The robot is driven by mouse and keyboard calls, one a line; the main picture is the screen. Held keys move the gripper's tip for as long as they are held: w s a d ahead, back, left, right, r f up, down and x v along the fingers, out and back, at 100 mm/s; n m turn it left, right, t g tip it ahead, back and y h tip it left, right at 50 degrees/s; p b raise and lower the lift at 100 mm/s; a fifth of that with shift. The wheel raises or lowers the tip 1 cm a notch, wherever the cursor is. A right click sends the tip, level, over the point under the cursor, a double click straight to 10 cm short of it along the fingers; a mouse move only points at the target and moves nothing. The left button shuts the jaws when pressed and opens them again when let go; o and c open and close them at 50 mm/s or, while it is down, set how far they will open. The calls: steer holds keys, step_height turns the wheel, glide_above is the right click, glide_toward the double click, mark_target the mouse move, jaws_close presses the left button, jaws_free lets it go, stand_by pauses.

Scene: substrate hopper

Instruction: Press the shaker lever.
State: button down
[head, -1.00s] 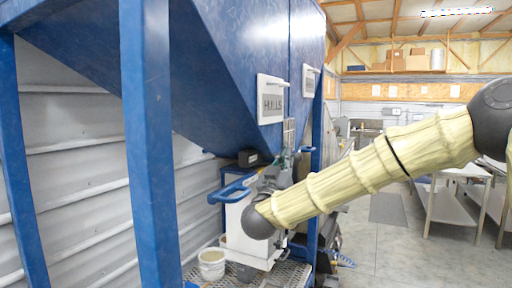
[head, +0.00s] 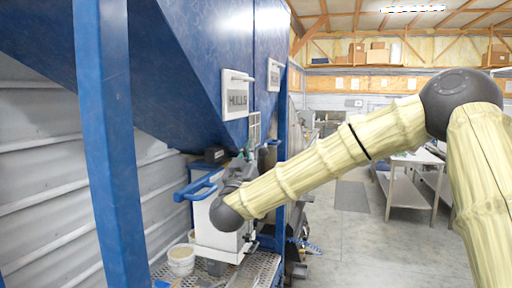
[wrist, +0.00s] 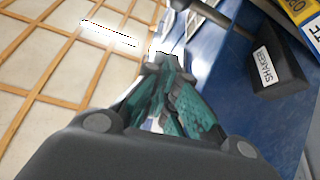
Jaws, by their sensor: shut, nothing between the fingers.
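The black shaker box (wrist: 277,62) carries a white "SHAKER" label and sits on the blue panel at the right of the wrist view. A grey metal rod (wrist: 208,13), perhaps the shaker lever, runs beside it at the top; I cannot tell how they join. In the head view a small dark box (head: 215,155) under the blue hopper may be the same shaker box. My gripper (wrist: 168,65) has teal fingers shut together and empty, left of the shaker box and apart from it. In the head view my gripper (head: 245,155) is partly hidden behind my wrist.
A blue handle (head: 199,186) tops a white machine body (head: 207,222) beside my wrist. A bucket (head: 181,259) stands on the grating below. A blue post (head: 108,150) rises at left. The concrete floor (head: 345,240) at right is open, with metal tables (head: 412,180) behind.

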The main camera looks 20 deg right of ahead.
steer(key=p+x, duration=0.5)
steer(key=x, duration=0.5)
steer(key=shift+d+f+p, duration=0.15)
steer(key=shift+f+p, duration=0.3)
steer(key=shift+f, duration=0.55)
steer(key=shift+d+f+p, duration=0.2)
steer(key=shift+f+p, duration=0.2)
steer(key=shift+f, duration=0.6)
